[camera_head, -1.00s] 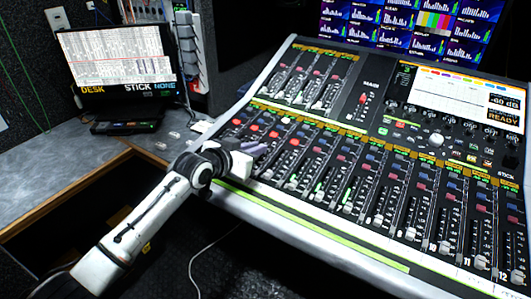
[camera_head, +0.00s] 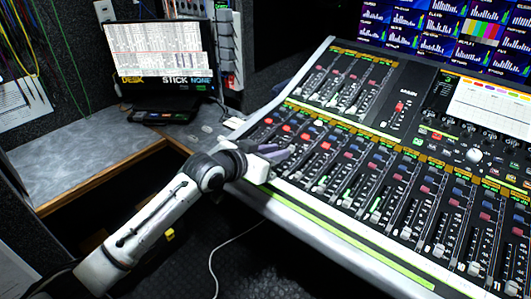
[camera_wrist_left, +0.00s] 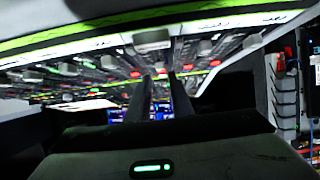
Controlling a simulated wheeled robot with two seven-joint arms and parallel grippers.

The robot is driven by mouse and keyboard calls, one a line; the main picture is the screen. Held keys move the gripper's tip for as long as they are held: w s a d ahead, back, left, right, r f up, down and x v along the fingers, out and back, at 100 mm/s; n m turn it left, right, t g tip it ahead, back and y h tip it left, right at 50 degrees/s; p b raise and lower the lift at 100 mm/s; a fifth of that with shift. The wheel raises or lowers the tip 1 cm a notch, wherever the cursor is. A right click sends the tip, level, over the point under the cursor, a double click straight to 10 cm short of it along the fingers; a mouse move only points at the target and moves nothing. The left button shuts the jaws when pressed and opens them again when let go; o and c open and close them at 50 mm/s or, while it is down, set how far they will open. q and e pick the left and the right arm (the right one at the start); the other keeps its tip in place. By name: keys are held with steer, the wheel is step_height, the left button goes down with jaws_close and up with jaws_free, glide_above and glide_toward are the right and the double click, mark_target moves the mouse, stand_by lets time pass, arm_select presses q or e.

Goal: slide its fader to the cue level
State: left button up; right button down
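The mixing console (camera_head: 330,228) slopes across the right half of the head view, with a row of channel faders along its front. Pale fader caps (camera_head: 375,216) sit low in several slots. My left gripper (camera_head: 284,153) is over the console's front left corner, near the leftmost channels, and covers part of them. In the left wrist view, my two dark fingers (camera_wrist_left: 160,78) stand apart with a gap between them and nothing held. A pale fader cap (camera_wrist_left: 151,38) shows blurred beyond the fingertips. Whether a finger touches any fader cannot be told. My right gripper is out of view.
A wall of monitors (camera_head: 440,25) is behind the console. A white cable (camera_head: 213,262) hangs below the console's front edge. Upper faders (camera_head: 345,85) form a second bank.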

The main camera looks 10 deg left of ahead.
arm_select(q)
steer(key=v, duration=0.4)
steer(key=shift+s+a+r, duration=0.1)
steer(key=shift+s+a, duration=0.1)
steer(key=shift+s, duration=0.15)
